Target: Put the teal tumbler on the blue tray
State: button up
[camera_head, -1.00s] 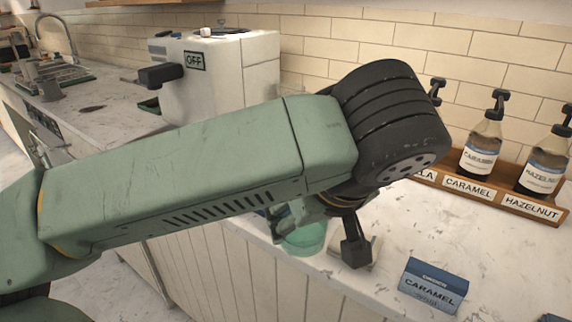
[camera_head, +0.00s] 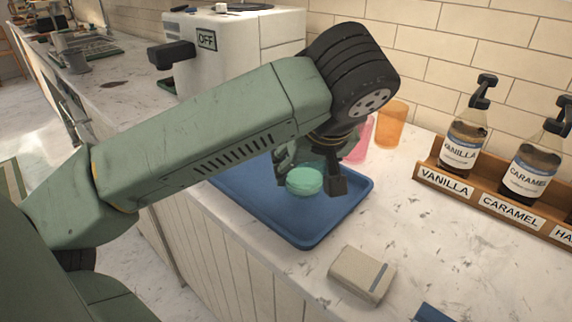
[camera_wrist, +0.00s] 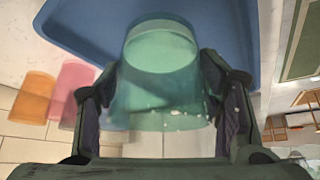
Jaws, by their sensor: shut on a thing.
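The teal tumbler (camera_head: 304,181) is held in my gripper (camera_head: 308,186), over the blue tray (camera_head: 318,228) in the head view. In the wrist view the tumbler (camera_wrist: 162,75) sits between the two fingers of my gripper (camera_wrist: 165,100), which are shut on its sides. Its round end points away from the wrist, towards the blue tray (camera_wrist: 250,14). I cannot tell whether the tumbler touches the tray. My arm hides the far left part of the tray in the head view.
A pink tumbler (camera_head: 361,138) and an orange tumbler (camera_head: 391,124) stand behind the tray, near the wall. A syrup rack (camera_head: 480,200) with bottles is at the right. A small beige box (camera_head: 361,274) lies in front. A white coffee machine (camera_head: 240,50) stands at the back.

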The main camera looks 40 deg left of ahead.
jog(key=a, duration=0.1)
jog(key=w+a, duration=0.1)
jog(key=a, duration=0.1)
jog(key=w+a, duration=0.1)
jog(key=a, duration=0.1)
jog(key=shift+f+p, duration=0.2)
jog(key=shift+p, duration=0.15)
jog(key=shift+w+a+f, duration=0.15)
jog(key=shift+w+a, duration=0.1)
jog(key=shift+a, duration=0.2)
jog(key=shift+f+b, duration=0.7)
jog(key=shift+f, duration=1)
jog(key=shift+f, duration=0.2)
jog(key=o, duration=1.3)
jog(key=shift+o, duration=0.2)
